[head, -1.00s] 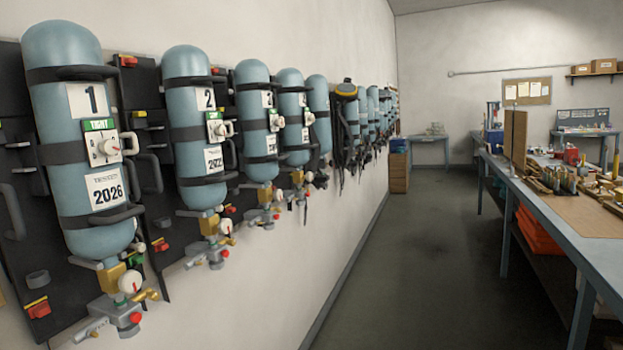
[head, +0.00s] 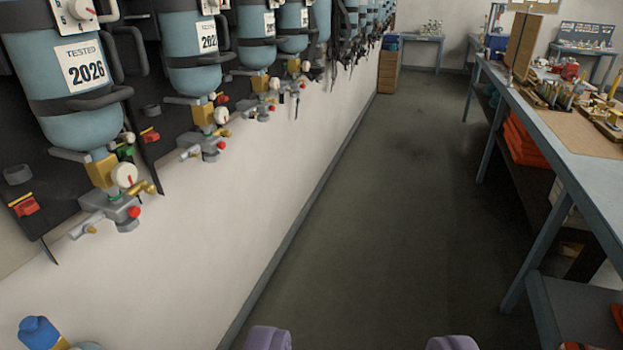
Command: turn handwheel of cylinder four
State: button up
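Blue cylinders hang in a row along the left wall, their tops cut off by the picture's upper edge. Counting from the nearest, cylinder four (head: 293,20) is in the upper middle left, its number out of view. Under it is a small brass and grey valve with a pale round handwheel (head: 305,66), too small to see its setting. My gripper (head: 360,341) shows as two purple fingertips at the bottom edge, wide apart with only floor between them. It is open and empty, well short of cylinder four.
Cylinder one (head: 80,120) and cylinder two (head: 195,80) stand nearer, with valves jutting from the wall. A long workbench (head: 585,175) lines the right side. The floor (head: 390,200) between is clear. A blue-capped object (head: 40,332) is at bottom left.

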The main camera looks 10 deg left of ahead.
aim_at(306, 65)
jog(key=i, duration=2.15)
jog(key=i+z, duration=0.1)
jog(key=i, duration=0.5)
jog(key=i+j, duration=0.1)
jog(key=i, duration=0.55)
jog(key=i+j+z, duration=0.15)
jog(key=i, duration=0.45)
jog(key=i+j+z, duration=0.1)
jog(key=i, duration=0.55)
